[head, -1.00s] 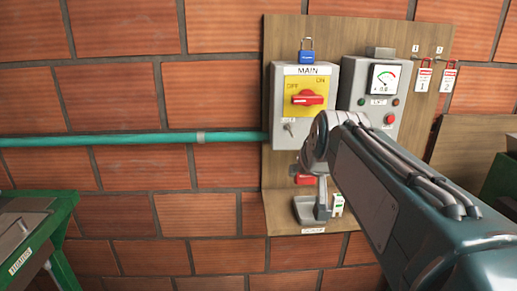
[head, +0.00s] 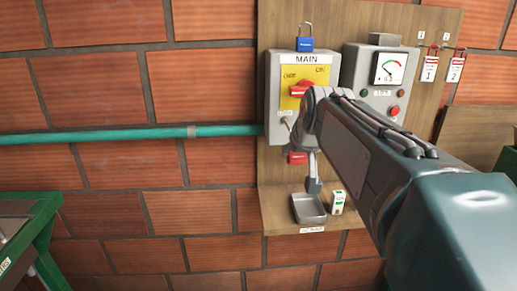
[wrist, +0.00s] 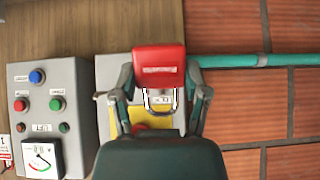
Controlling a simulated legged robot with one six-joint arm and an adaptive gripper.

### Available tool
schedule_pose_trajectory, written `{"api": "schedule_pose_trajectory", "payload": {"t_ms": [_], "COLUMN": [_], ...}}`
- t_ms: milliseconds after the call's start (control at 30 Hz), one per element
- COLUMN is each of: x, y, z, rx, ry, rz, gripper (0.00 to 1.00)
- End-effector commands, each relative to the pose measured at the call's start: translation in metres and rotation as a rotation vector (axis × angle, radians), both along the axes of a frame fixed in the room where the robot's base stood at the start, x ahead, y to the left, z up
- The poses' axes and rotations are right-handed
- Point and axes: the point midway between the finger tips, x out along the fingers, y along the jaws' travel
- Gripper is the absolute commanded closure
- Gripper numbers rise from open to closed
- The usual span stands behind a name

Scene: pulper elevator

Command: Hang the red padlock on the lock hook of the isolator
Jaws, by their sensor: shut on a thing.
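My gripper (wrist: 160,82) is shut on the red padlock (wrist: 159,62), with a finger on each side of its body. The padlock's shackle points down in the wrist view, over the isolator box. In the head view the padlock (head: 297,158) shows just below the isolator box (head: 273,95), partly behind my arm. The isolator has a yellow plate (head: 319,76) and a red handle (head: 299,89), partly hidden by my wrist.
A blue padlock (head: 305,44) stands on the isolator. A grey meter box (head: 376,67) is to its right, then two hanging tags (head: 430,69). Below are an empty tray (head: 308,208) and a small white-green box (head: 338,202). A teal pipe (head: 100,135) enters from the left.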

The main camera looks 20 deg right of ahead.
Motion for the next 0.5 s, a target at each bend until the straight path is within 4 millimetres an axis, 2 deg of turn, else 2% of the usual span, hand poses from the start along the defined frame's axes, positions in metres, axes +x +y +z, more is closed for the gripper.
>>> {"api": "schedule_pose_trajectory", "payload": {"t_ms": [500], "x": [0.026], "y": [-0.005], "z": [-0.002], "rx": [-0.003], "ry": [0.001], "rz": [0.001], "gripper": [0.93]}}
